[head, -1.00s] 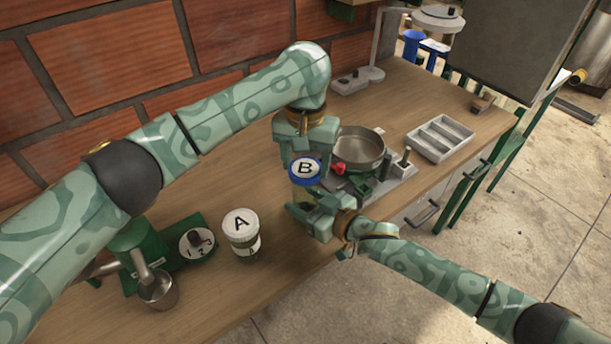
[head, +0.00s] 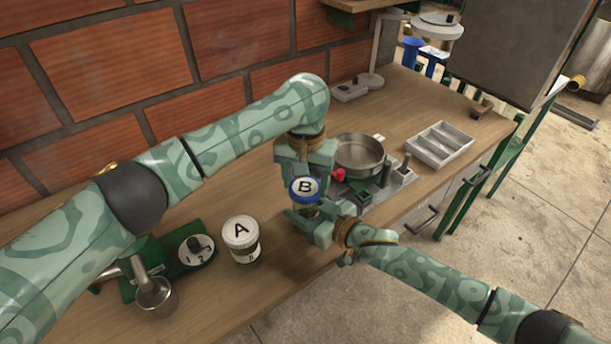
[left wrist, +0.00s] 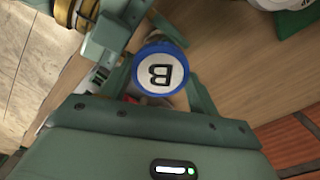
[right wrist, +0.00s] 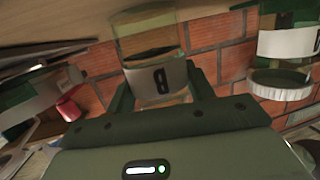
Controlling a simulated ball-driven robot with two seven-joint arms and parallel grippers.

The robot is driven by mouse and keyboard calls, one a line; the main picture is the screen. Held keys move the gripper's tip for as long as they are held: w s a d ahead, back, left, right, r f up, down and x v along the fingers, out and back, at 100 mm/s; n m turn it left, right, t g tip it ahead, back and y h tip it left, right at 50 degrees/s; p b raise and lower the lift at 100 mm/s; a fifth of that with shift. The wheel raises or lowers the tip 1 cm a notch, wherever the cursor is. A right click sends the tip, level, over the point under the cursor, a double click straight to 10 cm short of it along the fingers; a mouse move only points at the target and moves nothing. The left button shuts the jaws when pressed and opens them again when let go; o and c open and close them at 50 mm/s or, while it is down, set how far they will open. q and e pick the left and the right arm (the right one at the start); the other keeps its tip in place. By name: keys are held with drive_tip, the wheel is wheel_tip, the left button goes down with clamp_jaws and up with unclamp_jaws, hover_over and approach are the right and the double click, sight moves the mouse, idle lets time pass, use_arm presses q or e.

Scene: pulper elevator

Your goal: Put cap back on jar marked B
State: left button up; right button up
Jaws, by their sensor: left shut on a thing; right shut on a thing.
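The blue-rimmed white cap marked B (head: 305,188) is between the fingers of my left gripper (head: 303,182), which is shut on it. It shows face-on in the left wrist view (left wrist: 160,75). A clear glass jar with dark contents (right wrist: 150,45) is between the fingers of my right gripper (head: 312,216), which is shut on it. Its white label (right wrist: 160,80) carries a dark mark that looks like a B. In the head view the cap is directly above the jar. Whether it touches the rim is hidden by the fingers.
A jar with a white cap marked A (head: 241,232) stands left on the wooden bench (head: 215,310). Beside it are a green-based dial (head: 196,250) and a metal cup (head: 156,296). A round pan (head: 360,153) and a grey compartment tray (head: 440,145) lie right.

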use_arm(q)
drive_tip(key=shift+f, duration=0.25)
drive_tip(key=shift+f, duration=0.5)
idle(0.4)
